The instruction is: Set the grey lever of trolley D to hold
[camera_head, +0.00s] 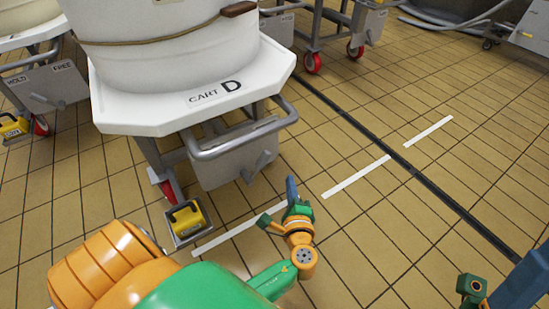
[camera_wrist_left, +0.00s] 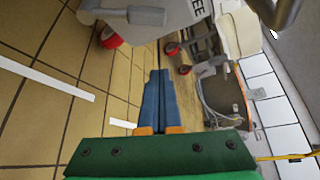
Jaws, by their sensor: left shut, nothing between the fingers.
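Trolley D (camera_head: 165,105) is a white cart marked "CART D" bearing a large pale vat. A grey box hangs under its front edge behind a grey tube handle. The grey lever (camera_head: 263,160) sticks out at the right of that box. In the left wrist view a grey lever (camera_wrist_left: 146,15) shows at the top, beside a plate with the letters "EE". Which position it stands in I cannot tell. My left gripper (camera_head: 291,188) is shut and empty, in front of and below the lever, apart from it. Its blue fingers (camera_wrist_left: 157,98) show in the wrist view.
A yellow pedal block (camera_head: 187,219) sits on the floor by trolley D's front wheel. Another cart with a "FREE" plate (camera_head: 50,82) stands at the left. More carts with red wheels (camera_head: 313,62) stand behind. The tiled floor at right is clear, with white dashes and a dark drain.

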